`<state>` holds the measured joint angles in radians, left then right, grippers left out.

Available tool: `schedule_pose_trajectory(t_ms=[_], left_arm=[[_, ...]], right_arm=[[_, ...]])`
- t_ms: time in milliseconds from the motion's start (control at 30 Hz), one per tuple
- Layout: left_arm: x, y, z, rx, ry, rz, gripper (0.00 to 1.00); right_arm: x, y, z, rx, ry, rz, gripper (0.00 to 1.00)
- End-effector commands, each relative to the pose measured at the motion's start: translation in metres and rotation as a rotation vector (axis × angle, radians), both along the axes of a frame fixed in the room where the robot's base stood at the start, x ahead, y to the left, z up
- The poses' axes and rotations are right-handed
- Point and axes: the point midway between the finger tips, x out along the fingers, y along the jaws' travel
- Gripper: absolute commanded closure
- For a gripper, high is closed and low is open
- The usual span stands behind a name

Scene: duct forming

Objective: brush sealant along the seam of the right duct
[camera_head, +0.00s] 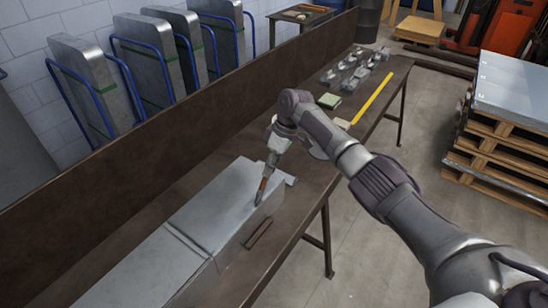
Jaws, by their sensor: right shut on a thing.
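The right duct (222,198) is a grey sheet-metal box lying on the brown workbench (300,205). A second grey duct section (145,272) adjoins it towards the bottom of the picture. My right gripper (270,169) points down over the right duct and is shut on a brush (263,186) with an orange-brown handle. The brush tip is at the duct's top, near its right long edge; I cannot tell whether it touches. The seam itself is too fine to make out. My left gripper is not in view.
A dark reddish bar (258,232) lies beside the duct. Farther along the bench are a yellow bar (372,98), a green pad (329,101) and several small metal parts (358,64). A brown upright board (180,125) runs behind. Pallets (500,150) stand at right.

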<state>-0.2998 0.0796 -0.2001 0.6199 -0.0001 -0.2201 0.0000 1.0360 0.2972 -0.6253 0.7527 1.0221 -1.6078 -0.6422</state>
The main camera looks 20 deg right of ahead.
Motion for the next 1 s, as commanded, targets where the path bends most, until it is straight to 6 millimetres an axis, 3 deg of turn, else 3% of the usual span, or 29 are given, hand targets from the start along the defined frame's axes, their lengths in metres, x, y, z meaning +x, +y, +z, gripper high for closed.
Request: schedule_pose_trajectory(t_ms=[33,367,567,1000], left_arm=[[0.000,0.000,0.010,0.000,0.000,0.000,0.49],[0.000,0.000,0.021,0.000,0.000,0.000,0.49],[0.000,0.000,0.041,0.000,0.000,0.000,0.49],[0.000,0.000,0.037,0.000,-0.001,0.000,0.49]], right_arm=[[-0.003,0.003,0.003,0.001,0.003,0.001,1.00],[-0.009,0.011,0.002,0.000,0.000,-0.001,1.00],[-0.017,0.024,0.005,0.001,0.000,0.001,1.00],[-0.030,0.042,0.000,0.001,-0.001,0.001,1.00]])
